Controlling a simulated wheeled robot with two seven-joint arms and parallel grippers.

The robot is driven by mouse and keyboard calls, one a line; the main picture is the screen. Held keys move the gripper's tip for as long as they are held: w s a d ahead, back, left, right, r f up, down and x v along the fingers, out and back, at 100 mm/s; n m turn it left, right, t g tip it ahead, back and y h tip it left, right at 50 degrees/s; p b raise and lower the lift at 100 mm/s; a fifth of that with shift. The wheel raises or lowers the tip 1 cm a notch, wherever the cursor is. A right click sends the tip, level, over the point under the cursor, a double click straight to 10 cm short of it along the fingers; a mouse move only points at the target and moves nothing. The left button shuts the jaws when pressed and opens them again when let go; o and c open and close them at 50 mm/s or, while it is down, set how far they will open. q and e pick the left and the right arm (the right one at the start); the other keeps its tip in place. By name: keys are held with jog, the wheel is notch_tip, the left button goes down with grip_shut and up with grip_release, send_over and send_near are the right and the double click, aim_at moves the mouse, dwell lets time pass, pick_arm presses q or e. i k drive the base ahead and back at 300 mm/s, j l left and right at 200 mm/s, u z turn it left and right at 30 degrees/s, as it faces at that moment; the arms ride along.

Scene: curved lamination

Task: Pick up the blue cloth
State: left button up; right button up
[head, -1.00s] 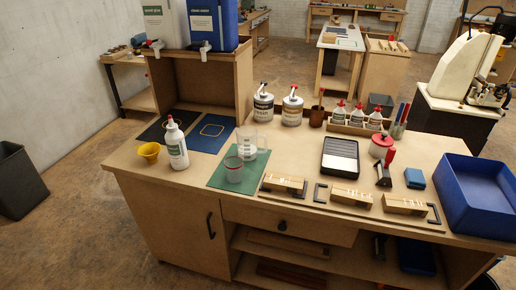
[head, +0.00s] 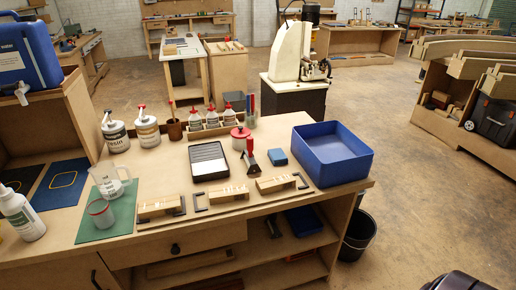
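A small folded blue block-like piece, which looks like the blue cloth (head: 277,157), lies on the workbench top (head: 235,161). It sits just left of the large blue tray (head: 345,178) and right of a red-handled tool (head: 250,155). It appears uncovered and nothing touches it. Neither of my grippers shows in the head view.
Wood blocks with clamps (head: 228,193) line the bench's front edge. A black tray (head: 209,161), red-lidded pot (head: 240,138) and several bottles stand behind. A black bucket (head: 359,236) stands on the floor at the bench's right end. Open floor (head: 420,200) lies further right.

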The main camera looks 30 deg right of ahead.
aim_at(276, 156)
jog(key=z, duration=1.6)
